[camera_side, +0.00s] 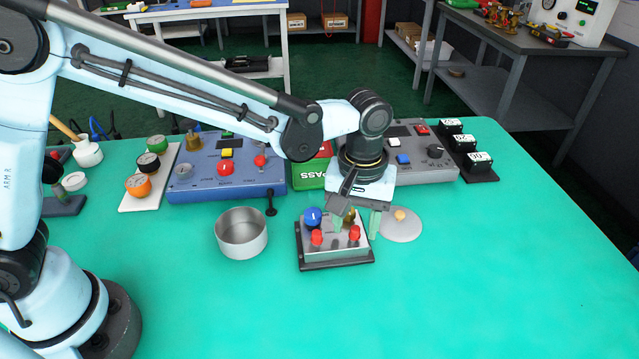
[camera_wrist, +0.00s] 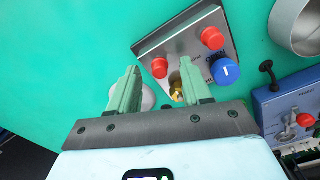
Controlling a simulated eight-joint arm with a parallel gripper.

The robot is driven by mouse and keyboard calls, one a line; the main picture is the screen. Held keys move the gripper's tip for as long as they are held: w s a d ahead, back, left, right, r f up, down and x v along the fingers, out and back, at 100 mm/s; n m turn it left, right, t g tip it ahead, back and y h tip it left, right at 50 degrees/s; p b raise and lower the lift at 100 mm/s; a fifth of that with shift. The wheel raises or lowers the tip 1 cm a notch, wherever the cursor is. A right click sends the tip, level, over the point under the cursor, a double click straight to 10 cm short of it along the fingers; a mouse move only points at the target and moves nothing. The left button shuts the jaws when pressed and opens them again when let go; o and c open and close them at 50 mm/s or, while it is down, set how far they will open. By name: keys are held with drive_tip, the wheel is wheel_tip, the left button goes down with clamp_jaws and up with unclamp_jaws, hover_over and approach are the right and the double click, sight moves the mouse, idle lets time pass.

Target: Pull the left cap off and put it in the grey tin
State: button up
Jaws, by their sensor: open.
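The valve positioner (camera_side: 335,248) is a silver box on a dark base, with a blue knob (camera_side: 313,216) at its back left. The left red cap (camera_side: 316,237) and the right red cap (camera_side: 354,233) are both seated at its front. In the wrist view the left cap (camera_wrist: 213,38) is beside the blue knob, and the right cap (camera_wrist: 160,68) is nearer my fingers. The grey tin (camera_side: 241,232) stands open to the left; its inside looks empty. My gripper (camera_side: 357,223) is open and empty above the box's right rear side, apart from both caps. One finger partly hides a brass fitting (camera_wrist: 178,87).
A round pale lid (camera_side: 401,226) lies right of the positioner. A blue control box (camera_side: 226,170), a green PASS block (camera_side: 309,174) and a grey control box (camera_side: 430,165) stand behind. Gauges (camera_side: 138,185) are at left. The front of the table is clear.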

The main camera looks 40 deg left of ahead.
drive_tip(key=shift+f, duration=0.2)
clamp_jaws()
idle(0.5)
